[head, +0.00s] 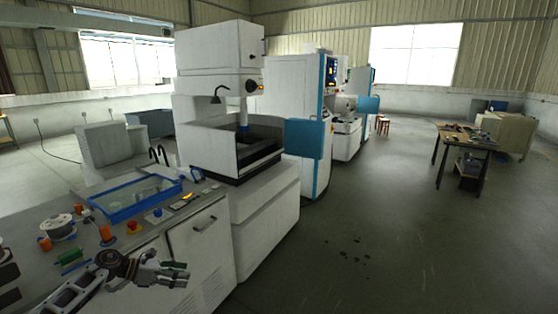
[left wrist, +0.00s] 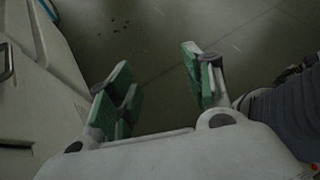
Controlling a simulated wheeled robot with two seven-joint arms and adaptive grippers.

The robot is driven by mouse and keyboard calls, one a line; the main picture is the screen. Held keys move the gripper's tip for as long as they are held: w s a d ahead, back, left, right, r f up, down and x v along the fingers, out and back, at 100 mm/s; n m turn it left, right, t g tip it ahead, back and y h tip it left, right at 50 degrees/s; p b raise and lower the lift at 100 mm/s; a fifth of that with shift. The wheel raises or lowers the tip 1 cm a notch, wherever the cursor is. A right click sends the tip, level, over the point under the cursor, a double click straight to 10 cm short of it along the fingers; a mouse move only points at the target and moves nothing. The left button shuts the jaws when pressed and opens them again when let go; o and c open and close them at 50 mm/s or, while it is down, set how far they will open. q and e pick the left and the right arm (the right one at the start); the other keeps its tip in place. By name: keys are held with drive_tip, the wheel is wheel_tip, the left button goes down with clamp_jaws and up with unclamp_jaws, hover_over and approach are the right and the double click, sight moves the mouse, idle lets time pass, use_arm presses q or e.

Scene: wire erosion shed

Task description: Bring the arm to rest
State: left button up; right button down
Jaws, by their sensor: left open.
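My left gripper (head: 175,274) shows at the lower left of the head view, in front of the white cabinet (head: 205,250) and near its worktop edge. In the left wrist view its two green-padded fingers (left wrist: 160,92) are spread apart. Nothing is between them; bare floor shows beyond. My left arm comes in from the lower left corner. My right gripper is in neither view.
The worktop holds a blue-rimmed tray (head: 137,199), a red button (head: 133,227), a green cylinder (head: 70,256) and a white spool (head: 58,227). A large white machine (head: 265,205) stands behind.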

use_arm(q)
wheel_tip(320, 180, down, 18)
drive_tip(key=r+n+t+y, duration=0.15)
drive_tip(key=n+t, duration=0.55)
drive_tip(key=n, duration=0.9)
drive_tip(key=s+a+f+n+y, duration=0.1)
drive_tip(key=s+f+n+y, duration=0.2)
drive_tip(key=s+f+n, duration=0.6)
drive_tip(key=s+a+f+n+y, duration=0.1)
drive_tip(key=s+f+n+y, duration=0.4)
drive_tip(key=f, duration=0.8)
drive_tip(key=s+d+f+n+g+y, duration=0.1)
drive_tip(key=s+f+n+g, duration=0.25)
drive_tip(key=s+f, duration=0.55)
drive_tip(key=s+d+f+n+g+y, duration=0.15)
drive_tip(key=s+f+n, duration=0.3)
drive_tip(key=s, duration=0.85)
drive_tip(key=s+d+f+n+g, duration=0.2)
drive_tip(key=s+f, duration=0.1)
drive_tip(key=s, duration=0.8)
drive_tip(key=s+d+f+n+g, duration=0.3)
drive_tip(key=s, duration=0.7)
drive_tip(key=shift+s+d+n+g+h, duration=0.3)
drive_tip(key=shift+s+h, duration=0.1)
drive_tip(key=shift+s, duration=0.15)
